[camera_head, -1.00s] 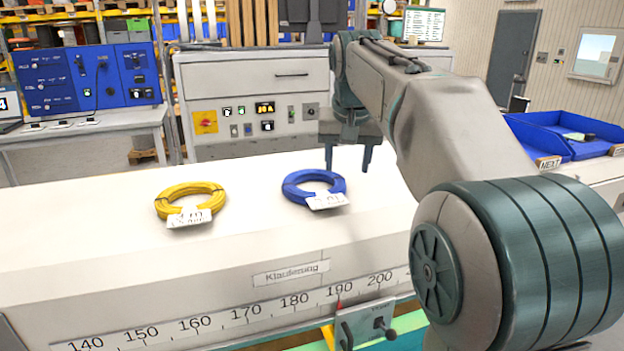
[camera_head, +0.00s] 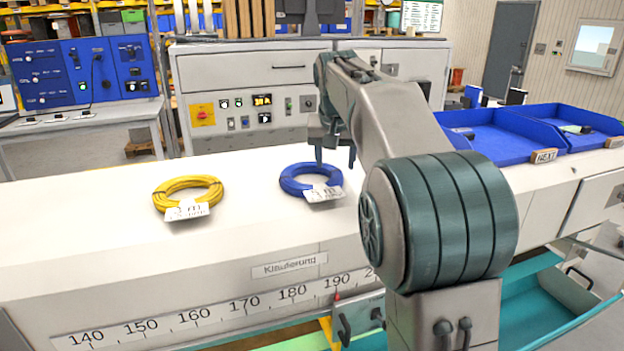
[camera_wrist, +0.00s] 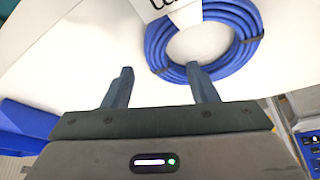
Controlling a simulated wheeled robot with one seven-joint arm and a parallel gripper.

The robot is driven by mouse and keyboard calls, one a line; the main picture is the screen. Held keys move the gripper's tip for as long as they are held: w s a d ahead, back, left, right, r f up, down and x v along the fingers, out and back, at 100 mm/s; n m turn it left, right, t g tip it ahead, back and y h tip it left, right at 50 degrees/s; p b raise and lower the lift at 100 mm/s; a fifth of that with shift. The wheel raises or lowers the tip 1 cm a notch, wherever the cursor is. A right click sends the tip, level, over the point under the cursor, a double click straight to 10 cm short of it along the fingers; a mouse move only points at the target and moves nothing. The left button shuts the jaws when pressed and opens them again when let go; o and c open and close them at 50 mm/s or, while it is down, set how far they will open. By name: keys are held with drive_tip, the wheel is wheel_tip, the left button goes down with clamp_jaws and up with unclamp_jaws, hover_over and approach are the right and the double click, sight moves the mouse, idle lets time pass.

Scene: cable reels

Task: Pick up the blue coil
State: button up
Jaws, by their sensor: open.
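The blue coil (camera_head: 311,181) lies flat on the white bench top, with a white printed tag on its front side. It also shows in the wrist view (camera_wrist: 243,52), at the upper right, with part of its tag at the top edge. My gripper (camera_head: 336,160) is open, with its fingers pointing down at the coil's back right.
A yellow coil (camera_head: 187,195) with a white tag lies on the bench top (camera_head: 90,225) to the left. Blue trays (camera_head: 500,140) stand at the right. A control cabinet (camera_head: 250,100) stands behind the bench. The bench between the coils is clear.

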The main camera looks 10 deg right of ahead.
sight(337, 175)
drive_tip(key=x, duration=0.4)
drive_tip(key=shift+d+f, duration=0.3)
drive_tip(key=shift+f, duration=0.1)
clamp_jaws()
drive_tip(key=shift+r, duration=0.1)
drive_tip(key=shift+r, duration=0.15)
drive_tip(key=shift+r, duration=0.6)
wheel_tip(337, 175, up, 3)
drive_tip(key=shift+f, duration=0.2)
drive_tip(key=s+d+r+b, duration=0.1)
drive_tip(key=s+d+r, duration=0.5)
drive_tip(key=s, duration=0.3)
drive_tip(key=shift+s+r, duration=0.4)
drive_tip(key=shift+r, duration=0.05)
